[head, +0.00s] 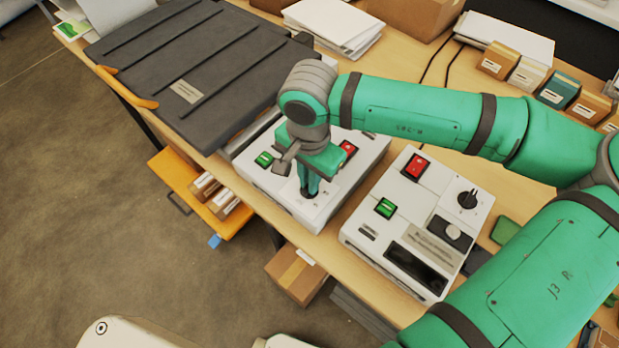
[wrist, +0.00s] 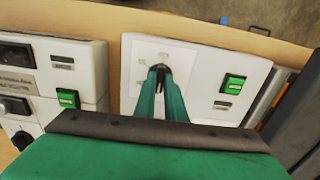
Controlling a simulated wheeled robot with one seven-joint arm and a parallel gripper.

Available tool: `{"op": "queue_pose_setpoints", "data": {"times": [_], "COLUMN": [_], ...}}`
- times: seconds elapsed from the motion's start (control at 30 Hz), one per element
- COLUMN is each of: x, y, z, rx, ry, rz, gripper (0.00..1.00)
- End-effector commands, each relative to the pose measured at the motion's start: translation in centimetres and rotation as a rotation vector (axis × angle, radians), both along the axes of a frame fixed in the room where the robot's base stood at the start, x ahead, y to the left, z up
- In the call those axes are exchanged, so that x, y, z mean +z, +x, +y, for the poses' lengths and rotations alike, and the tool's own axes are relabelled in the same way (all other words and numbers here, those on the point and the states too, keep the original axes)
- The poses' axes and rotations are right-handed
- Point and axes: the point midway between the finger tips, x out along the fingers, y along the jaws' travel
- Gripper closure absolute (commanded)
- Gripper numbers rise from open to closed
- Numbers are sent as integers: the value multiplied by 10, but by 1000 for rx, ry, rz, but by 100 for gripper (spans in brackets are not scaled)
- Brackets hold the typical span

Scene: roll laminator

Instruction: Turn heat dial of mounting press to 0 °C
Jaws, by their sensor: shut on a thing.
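The dark grey mounting press (head: 190,75) lies flat on the table at the upper left, with a white control box (head: 345,183) at its right side. The box also shows in the wrist view (wrist: 202,70). My gripper (head: 310,190) points down over the front of this box. Its green fingers are shut on a small black dial (wrist: 159,67), which they partly cover. Faint printed marks surround the dial on the white panel. The dial's pointer and exact setting cannot be made out.
A green button (head: 264,159) and a red switch (head: 348,148) sit on the same box, close to my gripper. A second white control unit (head: 375,235) with its own black dial (head: 467,199) stands to the right. My arm passes above the table.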

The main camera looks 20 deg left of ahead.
Motion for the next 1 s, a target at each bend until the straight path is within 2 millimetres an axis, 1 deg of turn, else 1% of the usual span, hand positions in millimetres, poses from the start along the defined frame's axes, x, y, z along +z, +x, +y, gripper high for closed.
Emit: {"op": "queue_pose_setpoints", "data": {"times": [0.2, 0.23, 0.3, 0.57, 0.67, 0.77, 0.87, 1.0], "x": [1, 1, 0, 0, 4, 14, 30, 57], "y": [0, 0, 0, 0, 0, 1, 1, 0], "z": [0, 0, 0, 0, 0, 0, -1, 0], "rx": [1, 1, 1, 0, -1, -1, -1, -1], "ry": [-1, -1, -1, -1, -1, 0, -1, 0], "rz": [-1, -1, -1, -1, -2, -3, -4, -4], "gripper": [100, 85, 71, 71, 71, 71, 71, 71]}}
